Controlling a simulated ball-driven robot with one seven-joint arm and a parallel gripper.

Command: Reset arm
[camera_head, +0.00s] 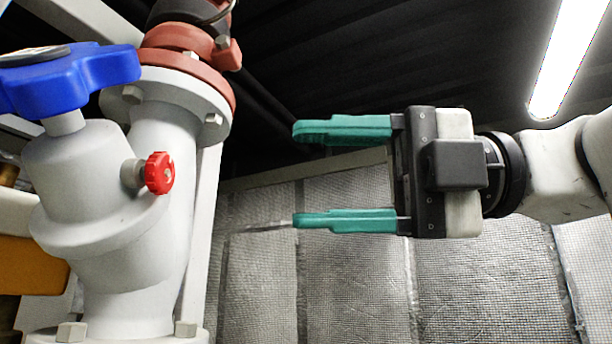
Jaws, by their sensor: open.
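My gripper (298,174) is in the right half of the head view, with its two teal fingers pointing left. The fingers are wide apart, one above the other, and nothing is between them. My arm comes in from the right edge behind the gripper. The fingertips are apart from the white valve body (165,230), with a clear gap between them and the pipe.
A blue handwheel (75,80) tops the valve at the left. A small red knob (159,173) sticks out from its side. A red flange (180,40) is above. A quilted silver wall (350,275) lies behind. A lit tube lamp (567,60) hangs upper right.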

